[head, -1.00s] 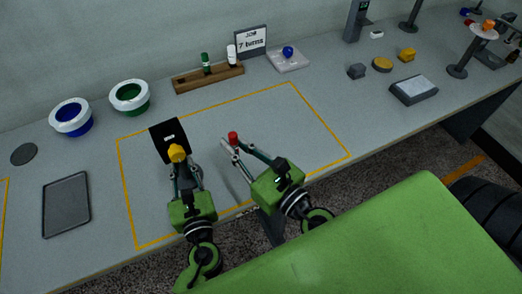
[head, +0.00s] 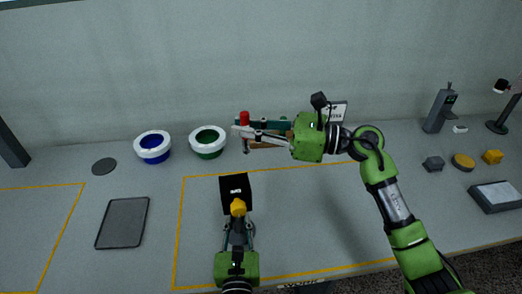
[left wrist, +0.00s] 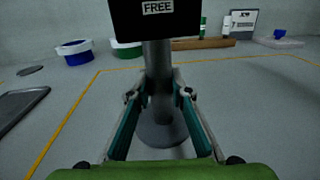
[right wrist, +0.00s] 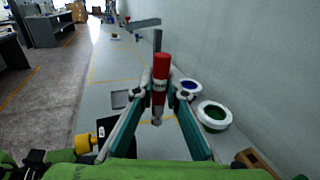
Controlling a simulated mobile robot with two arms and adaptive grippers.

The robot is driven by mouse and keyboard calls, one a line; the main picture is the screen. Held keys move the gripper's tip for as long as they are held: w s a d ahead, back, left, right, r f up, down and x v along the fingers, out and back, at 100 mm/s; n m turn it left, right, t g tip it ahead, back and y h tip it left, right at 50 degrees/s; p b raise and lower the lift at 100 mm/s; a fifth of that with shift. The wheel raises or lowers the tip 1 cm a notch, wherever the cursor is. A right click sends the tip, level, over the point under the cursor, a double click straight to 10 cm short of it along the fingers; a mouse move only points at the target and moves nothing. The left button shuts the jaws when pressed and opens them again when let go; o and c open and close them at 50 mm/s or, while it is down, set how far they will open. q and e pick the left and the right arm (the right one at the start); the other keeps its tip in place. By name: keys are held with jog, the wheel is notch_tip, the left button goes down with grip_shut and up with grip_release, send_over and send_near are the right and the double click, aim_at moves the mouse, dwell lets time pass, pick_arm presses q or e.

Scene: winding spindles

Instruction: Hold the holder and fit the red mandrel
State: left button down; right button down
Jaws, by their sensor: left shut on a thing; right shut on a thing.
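The holder is a dark upright piece with a black face (head: 235,186) marked with a small label and a yellow knob (head: 238,207). In the left wrist view its label reads FREE, above a grey post (left wrist: 157,65) and round base (left wrist: 160,128). My left gripper (head: 239,226) is shut on the post. My right gripper (head: 240,132) is shut on the red mandrel (head: 244,118), held upright beyond the holder and apart from it. In the right wrist view the red mandrel (right wrist: 160,75) is between the fingers. The holder's black face (right wrist: 117,128) shows lower left there.
A blue-lined bowl (head: 153,147) and a green-lined bowl (head: 207,142) stand near the wall. A dark tray (head: 122,223) and dark disc (head: 104,166) lie at left. My right arm partly hides the wooden rack (head: 263,144) and sign (head: 337,112). The yellow-outlined area right of the holder is clear.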

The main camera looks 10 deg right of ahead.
jog(key=s+a+r+n+g+y, duration=0.1)
jog(key=s+a+r+n+g, duration=0.2)
jog(key=s+g, duration=0.3)
jog(key=shift+s+a+r+n+g, duration=0.2)
jog(key=shift+s+r+n+g, duration=0.1)
jog(key=shift+n, duration=0.3)
jog(key=shift+f, duration=0.1)
jog(key=shift+w+f, duration=0.1)
jog(key=shift+f, duration=2.7)
jog(key=shift+f, duration=2.25)
jog(key=c, duration=2)
grip_release()
jog(key=shift+o, duration=0.2)
jog(key=shift+d, duration=0.1)
jog(key=d, duration=1.2)
